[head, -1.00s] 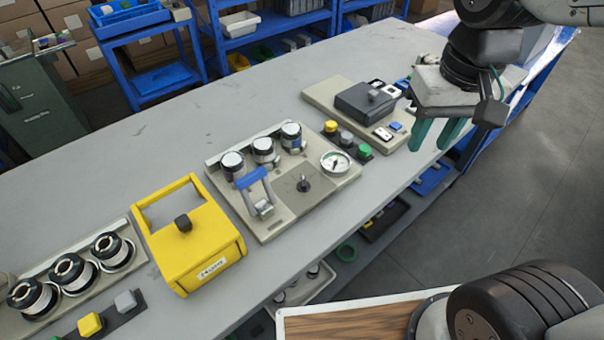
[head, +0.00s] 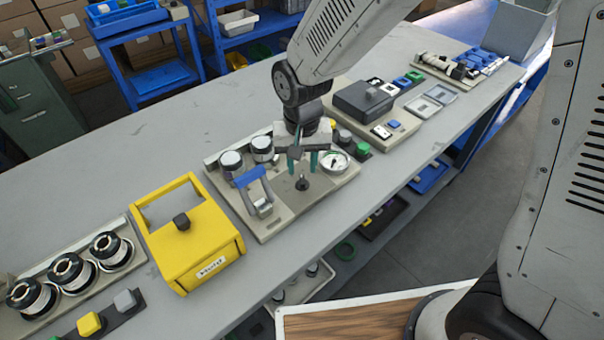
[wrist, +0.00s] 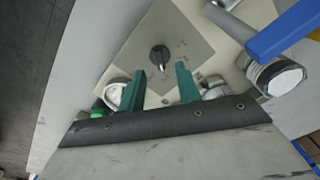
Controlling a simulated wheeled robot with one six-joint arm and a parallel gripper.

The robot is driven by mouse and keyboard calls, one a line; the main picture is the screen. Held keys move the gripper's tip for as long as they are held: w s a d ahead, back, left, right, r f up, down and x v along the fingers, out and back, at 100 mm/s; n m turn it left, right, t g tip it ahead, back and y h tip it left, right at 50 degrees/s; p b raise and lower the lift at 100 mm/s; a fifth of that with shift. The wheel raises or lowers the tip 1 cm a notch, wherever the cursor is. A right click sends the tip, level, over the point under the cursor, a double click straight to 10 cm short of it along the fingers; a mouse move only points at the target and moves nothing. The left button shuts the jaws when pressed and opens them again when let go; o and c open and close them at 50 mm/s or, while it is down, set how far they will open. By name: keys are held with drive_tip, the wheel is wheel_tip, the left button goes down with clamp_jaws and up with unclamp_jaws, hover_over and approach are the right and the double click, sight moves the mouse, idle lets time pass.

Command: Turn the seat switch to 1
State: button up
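The seat switch (head: 302,183) is a small dark knob on a square grey-beige plate, part of the beige panel (head: 268,230). In the wrist view the knob (wrist: 160,56) stands beyond my fingertips, with faint marks on the plate around it that are too small to read. My gripper (head: 303,164) is over the panel, just behind and above the knob in the head view. Its two green fingers (wrist: 162,82) are apart with nothing between them. They do not appear to touch the knob.
A blue-handled lever (head: 256,187) stands left of the knob and a round gauge (head: 335,161) right of it. Silver-topped cylinders (head: 231,162) line the panel's back. A yellow box (head: 190,240) is further left, and a dark box (head: 364,101) is to the right.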

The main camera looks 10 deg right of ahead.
sight(302, 179)
drive_tip(key=shift+f, duration=2.05)
clamp_jaws()
